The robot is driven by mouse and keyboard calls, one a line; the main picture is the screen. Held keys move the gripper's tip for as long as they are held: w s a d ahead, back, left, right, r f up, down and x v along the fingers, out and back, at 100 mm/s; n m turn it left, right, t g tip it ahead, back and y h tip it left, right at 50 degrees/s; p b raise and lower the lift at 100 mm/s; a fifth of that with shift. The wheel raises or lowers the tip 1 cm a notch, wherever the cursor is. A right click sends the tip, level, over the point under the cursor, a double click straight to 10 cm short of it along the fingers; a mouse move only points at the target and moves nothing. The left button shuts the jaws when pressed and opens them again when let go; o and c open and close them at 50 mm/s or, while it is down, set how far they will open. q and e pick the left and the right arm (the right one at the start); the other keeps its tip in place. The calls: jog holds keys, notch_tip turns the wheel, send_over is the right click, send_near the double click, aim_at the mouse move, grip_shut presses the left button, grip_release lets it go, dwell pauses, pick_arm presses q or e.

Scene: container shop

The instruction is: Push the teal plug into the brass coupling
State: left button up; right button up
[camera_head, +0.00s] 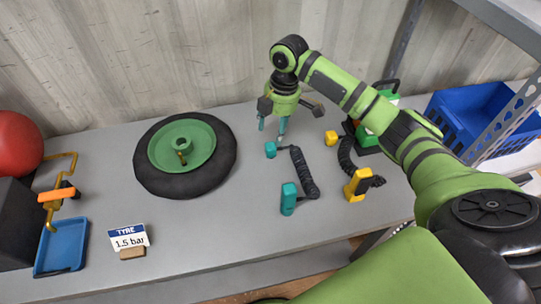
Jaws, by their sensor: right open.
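A teal hose piece lies on the grey bench: a small teal block (271,150) at its far end, a black coiled hose (304,172), and a larger teal block (289,198) at its near end. I cannot tell which end is the plug. My right gripper (272,127) points down just above the small teal block, open, with its fingertips apart. A brass-coloured fitting (181,156) stands in the green hub of a tyre wheel. A brass-yellow pipe (62,172) with an orange lever stands at the left. I cannot tell which is the coupling. My left gripper is not in view.
A yellow hose piece (357,185) lies right of the teal one. The wheel (150,183), a blue tray (62,244) and a tyre pressure sign (129,238) are on the left. A blue crate (462,126) is at the right. The bench's front middle is clear.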

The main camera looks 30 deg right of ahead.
aim_at(271, 146)
jog(key=shift+f, duration=0.35)
jog(key=shift+w+f, duration=0.1)
jog(key=shift+w, duration=0.05)
jog(key=shift+w+d, duration=0.1)
jog(key=shift+f, duration=0.9)
jog(key=shift+a+f+p, duration=0.25)
jog(key=shift+p, duration=0.1)
jog(key=f, duration=0.1)
jog(key=a+f+p, duration=0.1)
jog(key=f, duration=0.1)
jog(key=shift+f, duration=0.8)
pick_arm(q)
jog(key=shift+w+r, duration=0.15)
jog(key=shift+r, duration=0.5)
